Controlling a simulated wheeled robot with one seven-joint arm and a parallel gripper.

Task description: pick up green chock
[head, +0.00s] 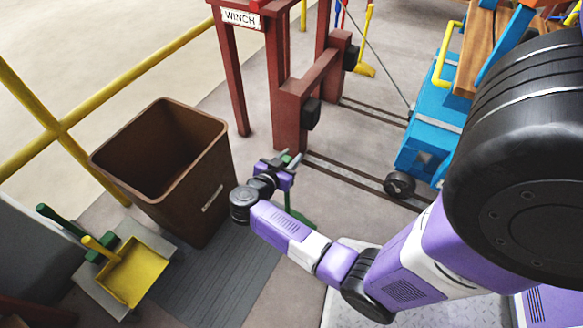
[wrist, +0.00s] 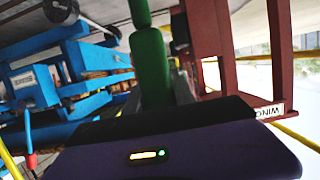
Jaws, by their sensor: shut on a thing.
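My gripper (head: 290,160) is shut on a green chock, beside the brown bin and in front of the red winch frame. In the head view the green chock (head: 298,215) shows in part below and beyond the gripper, and the gripper hides some of it. In the wrist view the green chock (wrist: 152,65) stands up in the middle, beyond the dark gripper body. Its lower end is hidden there.
A brown bin (head: 205,165) stands left of my gripper. Behind are the red winch frame (head: 290,105), floor rails (head: 345,178) and a blue wheeled trolley (head: 432,125). A yellow railing (head: 65,125) runs left.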

